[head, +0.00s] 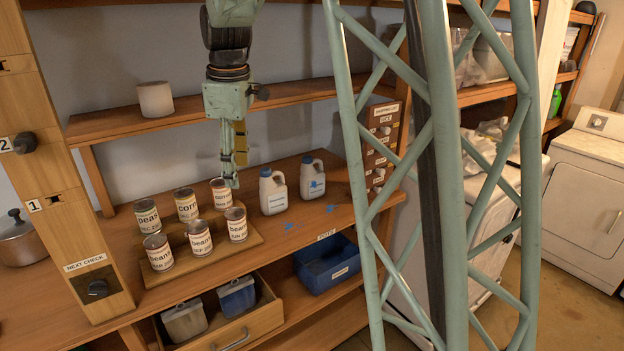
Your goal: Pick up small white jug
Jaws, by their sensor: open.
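Two small white jugs with handles stand upright side by side on the wooden counter. The left jug (272,193) has a blue-and-white label with small lettering. The right jug (312,180) has a blue mark on its front. My gripper (231,182) points down just left of the left jug, in front of or above the back right can of the can group. It looks narrow from this side, is open and holds nothing. The exact gap between fingertips and can cannot be told.
Several labelled cans (199,238) stand on a wooden board (246,241) left of the jugs. A white cup (155,100) sits on the shelf above. Below are a blue bin (327,265) and an open drawer (247,329).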

